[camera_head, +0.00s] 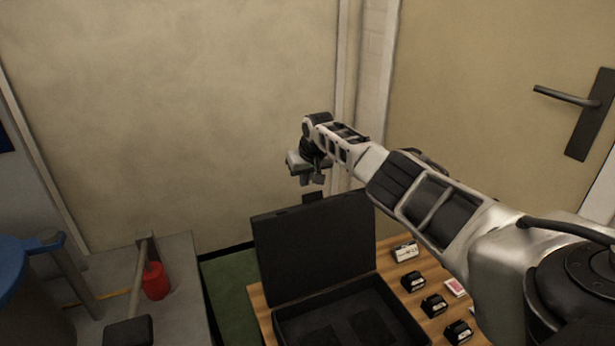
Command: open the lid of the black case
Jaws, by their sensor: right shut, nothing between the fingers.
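The black case (283,319) stands on a wooden table (259,298) at the bottom middle. Its lid (312,250) is raised, standing close to upright at the back of the case, and the dark inside shows. My right gripper (312,181) is above and behind the lid's top edge, with its fingers pointing down. It is shut and empty. A small dark piece shows at the lid's top edge just below it; I cannot tell whether they touch. My left gripper is not in view.
Several small black items (413,281), a white item (405,250) and a red-and-white card (455,287) lie right of the case. At left, a grey surface (185,270) bears a red cylinder (155,281). A door handle (566,96) is at right.

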